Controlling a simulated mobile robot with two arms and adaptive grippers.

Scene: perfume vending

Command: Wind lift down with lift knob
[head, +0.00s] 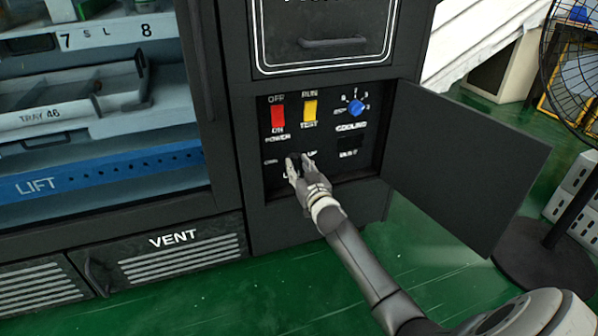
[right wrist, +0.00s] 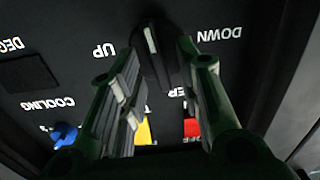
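The lift knob (right wrist: 152,52) is black with a white line and sits on the black control panel, between the UP and DOWN labels in the right wrist view. In the head view the knob (head: 295,160) shows only as a dark patch between my fingers. My right gripper (head: 300,163) reaches the lower part of the panel. In the right wrist view its fingers (right wrist: 158,50) stand apart on either side of the knob, with some gap showing; firm contact is not visible. My left gripper is not in view.
Above the knob are a red power switch (head: 277,118), a yellow run/test switch (head: 310,110) and a blue cooling knob (head: 355,107). The open panel door (head: 465,165) stands to the right of my right gripper. The blue lift (head: 110,178) shows behind the machine's glass at left.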

